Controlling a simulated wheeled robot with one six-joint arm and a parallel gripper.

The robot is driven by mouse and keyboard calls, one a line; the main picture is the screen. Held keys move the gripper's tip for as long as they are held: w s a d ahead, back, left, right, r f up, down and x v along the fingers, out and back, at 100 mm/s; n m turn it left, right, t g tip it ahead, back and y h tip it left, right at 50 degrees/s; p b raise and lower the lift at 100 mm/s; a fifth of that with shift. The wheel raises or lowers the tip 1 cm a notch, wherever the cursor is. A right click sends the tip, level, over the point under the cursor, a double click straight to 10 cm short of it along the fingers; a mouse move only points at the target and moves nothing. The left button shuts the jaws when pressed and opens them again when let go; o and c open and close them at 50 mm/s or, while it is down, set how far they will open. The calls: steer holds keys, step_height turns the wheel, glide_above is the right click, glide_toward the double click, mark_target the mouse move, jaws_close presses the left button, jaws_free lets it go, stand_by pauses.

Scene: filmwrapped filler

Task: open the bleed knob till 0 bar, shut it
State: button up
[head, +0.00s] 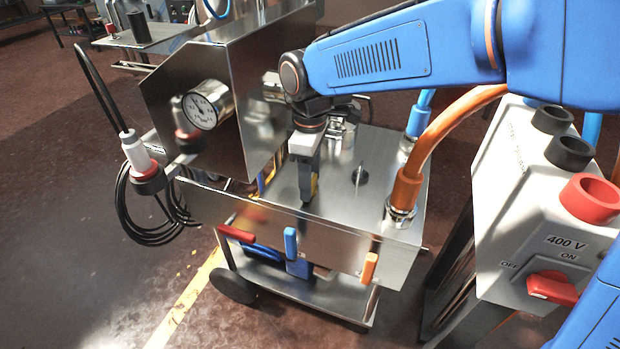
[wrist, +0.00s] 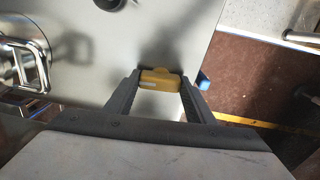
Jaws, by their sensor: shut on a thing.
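My gripper (head: 307,196) points down at the steel top of the filler cart. In the wrist view its two fingers close on the sides of a yellow knob (wrist: 160,79), which looks like the bleed knob. In the head view the fingers hide most of this knob, and only a yellow edge shows beside them. The pressure gauge (head: 207,105) has a white round dial on the sloped steel housing to the left. Its needle is too small to read exactly.
Red (head: 236,234), blue (head: 291,242) and orange (head: 369,267) handles line the front edge. An orange hose (head: 447,130) rises at right, near the 400 V box (head: 540,215). A black cable coil hangs at left.

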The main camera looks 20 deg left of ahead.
steer(key=m, duration=0.4)
steer(key=shift+m, duration=2.2)
steer(key=o, duration=1)
steer(key=shift+o, duration=0.2)
steer(key=shift+r, duration=0.1)
step_height(320, 180, up, 17)
steer(key=shift+r, duration=0.1)
